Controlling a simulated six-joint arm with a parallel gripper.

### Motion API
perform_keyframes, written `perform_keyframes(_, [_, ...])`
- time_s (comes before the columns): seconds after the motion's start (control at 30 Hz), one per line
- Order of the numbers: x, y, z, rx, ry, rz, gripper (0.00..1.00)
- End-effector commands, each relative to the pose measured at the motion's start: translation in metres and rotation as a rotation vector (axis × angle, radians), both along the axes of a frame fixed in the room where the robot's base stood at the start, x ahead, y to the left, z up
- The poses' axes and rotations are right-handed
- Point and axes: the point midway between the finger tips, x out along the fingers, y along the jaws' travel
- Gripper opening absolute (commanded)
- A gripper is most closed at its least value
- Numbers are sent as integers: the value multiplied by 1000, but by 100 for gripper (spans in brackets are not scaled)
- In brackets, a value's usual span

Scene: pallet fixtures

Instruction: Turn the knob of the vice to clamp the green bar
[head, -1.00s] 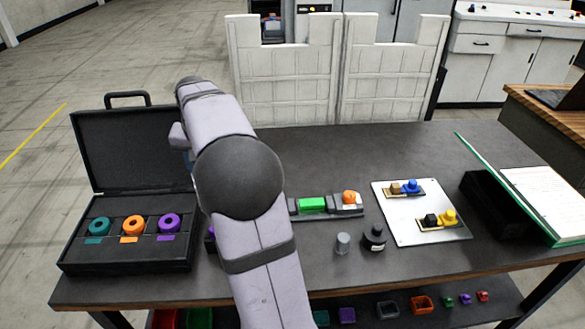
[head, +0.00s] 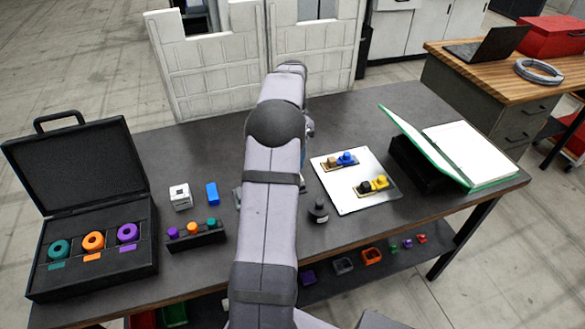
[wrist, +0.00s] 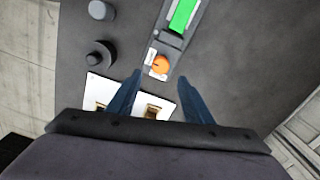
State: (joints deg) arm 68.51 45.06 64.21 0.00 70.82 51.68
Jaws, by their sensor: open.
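The vice (wrist: 168,42) shows in the wrist view as a long grey fixture at top centre. The green bar (wrist: 184,16) lies in it near the top edge. The orange knob (wrist: 160,65) sits at the vice's near end, on a light block. My gripper (wrist: 160,77) is open and empty, its two blue fingers apart. In the picture the knob lies just beyond the fingertips, between their lines; the height gap is unclear. In the head view my arm hides the knob, the green bar and most of the vice.
A black knobbed weight (head: 319,211) and a white plate (head: 341,203) with small blocks are right of my arm. A grey cylinder (wrist: 101,10) stands near the vice. A peg rack (head: 195,236), white cube (head: 180,197), blue block (head: 212,194) and open case (head: 150,262) are left.

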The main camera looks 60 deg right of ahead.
Motion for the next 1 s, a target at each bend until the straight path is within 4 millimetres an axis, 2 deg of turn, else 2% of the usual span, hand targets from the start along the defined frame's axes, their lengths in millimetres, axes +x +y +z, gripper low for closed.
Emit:
perform_keyframes(0.5, [0,1,-57,2,1,3,46])
perform_keyframes(0.7, [1,1,-68,0,0,3,46])
perform_keyframes(0.93, [1,1,-68,-1,0,3,46])
perform_keyframes(0.97, [1,1,-68,-1,0,3,44])
perform_keyframes(1.0, [1,1,-68,-1,0,3,34])
